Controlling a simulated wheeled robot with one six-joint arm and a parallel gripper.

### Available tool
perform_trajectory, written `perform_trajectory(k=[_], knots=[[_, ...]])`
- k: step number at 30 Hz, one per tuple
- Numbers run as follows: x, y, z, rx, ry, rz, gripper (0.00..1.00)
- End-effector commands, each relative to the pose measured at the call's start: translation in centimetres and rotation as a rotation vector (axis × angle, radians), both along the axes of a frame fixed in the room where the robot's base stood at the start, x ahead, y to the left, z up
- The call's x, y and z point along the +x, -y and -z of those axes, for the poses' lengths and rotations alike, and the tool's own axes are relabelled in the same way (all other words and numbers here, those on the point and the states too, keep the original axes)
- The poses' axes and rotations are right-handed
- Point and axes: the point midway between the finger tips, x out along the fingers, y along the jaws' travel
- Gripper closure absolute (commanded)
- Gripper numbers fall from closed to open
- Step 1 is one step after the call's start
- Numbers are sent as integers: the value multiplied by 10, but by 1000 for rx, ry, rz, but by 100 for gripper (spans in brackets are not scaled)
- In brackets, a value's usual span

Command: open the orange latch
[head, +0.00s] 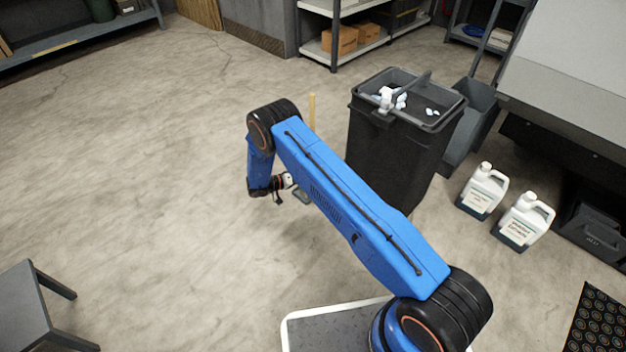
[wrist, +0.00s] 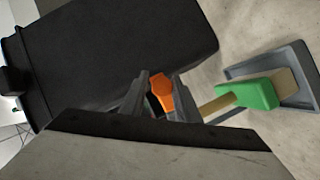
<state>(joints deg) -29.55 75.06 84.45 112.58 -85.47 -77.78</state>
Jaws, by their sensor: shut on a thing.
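The orange latch (wrist: 161,92) shows in the wrist view, between the fingers of my gripper (wrist: 160,100) and in front of the black bin. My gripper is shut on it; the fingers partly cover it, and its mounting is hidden. In the head view my gripper (head: 288,182) is low, to the left of the black bin (head: 392,150). The latch cannot be made out there. The bin also fills the upper left of the wrist view (wrist: 110,50).
A green broom head (wrist: 255,95) with a wooden handle is by a grey dustpan (wrist: 300,78), right of my gripper. Two white jugs (head: 482,190) (head: 522,221) stand right of the bin. A grey table (head: 38,310) is at lower left. The left floor is clear.

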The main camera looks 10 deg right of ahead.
Motion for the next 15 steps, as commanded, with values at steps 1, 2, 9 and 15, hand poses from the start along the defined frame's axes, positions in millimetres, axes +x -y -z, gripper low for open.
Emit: perform_trajectory(k=[1, 2, 9, 15], knots=[[5, -3, 2, 11, 5, -12, 100], [5, -3, 2, 11, 5, -12, 100], [4, -2, 1, 8, 4, -8, 58], [2, -3, 0, 7, 3, -6, 58]])
